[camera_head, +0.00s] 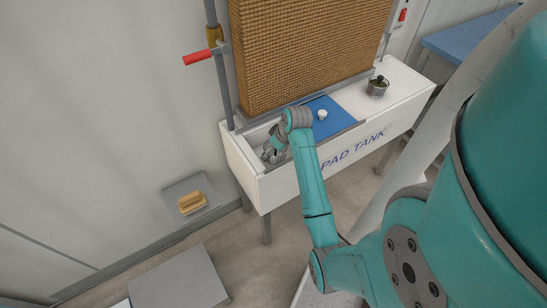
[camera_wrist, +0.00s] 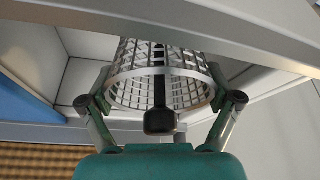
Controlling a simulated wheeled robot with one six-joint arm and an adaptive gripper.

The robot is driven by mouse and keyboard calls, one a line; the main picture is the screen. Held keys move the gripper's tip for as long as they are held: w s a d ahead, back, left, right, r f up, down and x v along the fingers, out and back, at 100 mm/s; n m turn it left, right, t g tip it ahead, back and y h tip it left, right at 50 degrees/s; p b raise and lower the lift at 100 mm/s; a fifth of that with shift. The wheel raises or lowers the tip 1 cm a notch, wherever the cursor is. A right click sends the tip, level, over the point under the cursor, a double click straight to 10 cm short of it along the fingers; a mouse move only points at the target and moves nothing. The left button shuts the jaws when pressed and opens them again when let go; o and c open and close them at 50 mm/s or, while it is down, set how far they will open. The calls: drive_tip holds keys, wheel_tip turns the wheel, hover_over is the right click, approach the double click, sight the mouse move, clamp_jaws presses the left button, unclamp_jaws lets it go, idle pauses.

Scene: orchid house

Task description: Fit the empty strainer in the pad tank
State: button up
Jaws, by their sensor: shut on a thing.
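The pad tank (camera_head: 316,170) is a long white trough on legs, with its lettering on the front. My gripper (camera_head: 272,152) is over the open bay at the tank's left end. In the wrist view my gripper (camera_wrist: 163,104) is shut on the strainer (camera_wrist: 196,66), a round metal mesh basket with a bright rim and a black knob on a stem. Its fingers are on either side of the rim. I see mesh and no load inside. In the head view the strainer is mostly hidden by my wrist, and I cannot tell whether it is seated.
A blue panel (camera_head: 330,124) with a white knob (camera_head: 322,114) covers the tank's middle. A small dark-filled metal pot (camera_head: 378,86) stands on the right end. A brown pad (camera_head: 300,50) rises behind. A red-handled valve (camera_head: 203,56) sticks out left. A grey tray (camera_head: 178,188) holds yellowish blocks.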

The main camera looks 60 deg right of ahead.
sight(284, 152)
drive_tip(key=shift+f, duration=2.6)
drive_tip(key=o, duration=0.9)
drive_tip(key=shift+f, duration=0.1)
drive_tip(key=v, duration=1.2)
